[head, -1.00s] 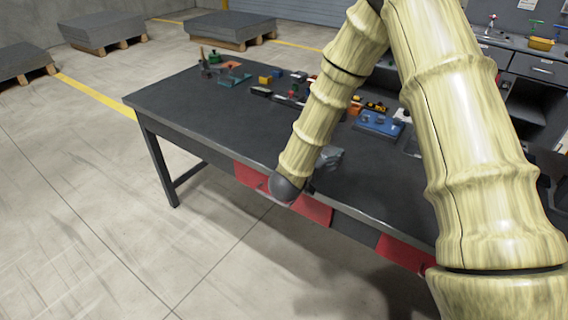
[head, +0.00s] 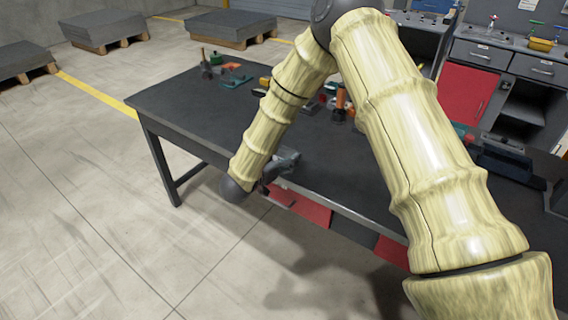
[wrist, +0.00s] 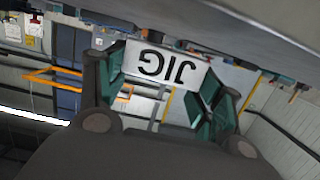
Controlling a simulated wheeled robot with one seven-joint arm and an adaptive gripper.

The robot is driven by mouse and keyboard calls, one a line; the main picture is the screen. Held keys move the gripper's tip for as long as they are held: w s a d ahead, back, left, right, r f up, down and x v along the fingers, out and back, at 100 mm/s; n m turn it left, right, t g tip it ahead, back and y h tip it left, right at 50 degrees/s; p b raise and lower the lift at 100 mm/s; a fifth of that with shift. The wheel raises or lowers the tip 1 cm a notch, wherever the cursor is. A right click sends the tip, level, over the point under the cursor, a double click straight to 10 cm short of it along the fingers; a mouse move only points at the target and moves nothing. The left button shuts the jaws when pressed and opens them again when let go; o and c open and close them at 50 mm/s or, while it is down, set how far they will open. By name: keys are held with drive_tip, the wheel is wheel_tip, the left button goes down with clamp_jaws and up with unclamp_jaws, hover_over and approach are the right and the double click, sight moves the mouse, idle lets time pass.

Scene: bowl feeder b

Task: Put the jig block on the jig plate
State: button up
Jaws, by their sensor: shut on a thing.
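The jig block (wrist: 166,65) is a pale block with "JIG" in dark letters, reading upside down in the wrist view. My gripper (wrist: 163,85) is shut on it, with a green-padded finger at each side. In the head view my gripper (head: 284,162) shows as a small grey shape beside my arm, over the front edge area of the table; the block cannot be made out there. I cannot pick out the jig plate in either view; my arm covers part of the table.
The dark worktable (head: 195,105) has a bare left front. A teal piece (head: 236,81) and other small parts lie at the back. An upright orange-handled tool (head: 340,100) stands mid-table. A dark bin (head: 505,163) sits at the right.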

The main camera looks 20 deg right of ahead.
drive_tip(key=shift+f+p, duration=0.35)
drive_tip(key=shift+f, duration=1.2)
drive_tip(key=shift+d+f, duration=0.1)
drive_tip(key=shift+f, duration=0.05)
drive_tip(key=o, duration=1.3)
drive_tip(key=shift+s, duration=0.1)
drive_tip(key=b+v, duration=0.2)
drive_tip(key=v, duration=1)
drive_tip(key=shift+b, duration=0.3)
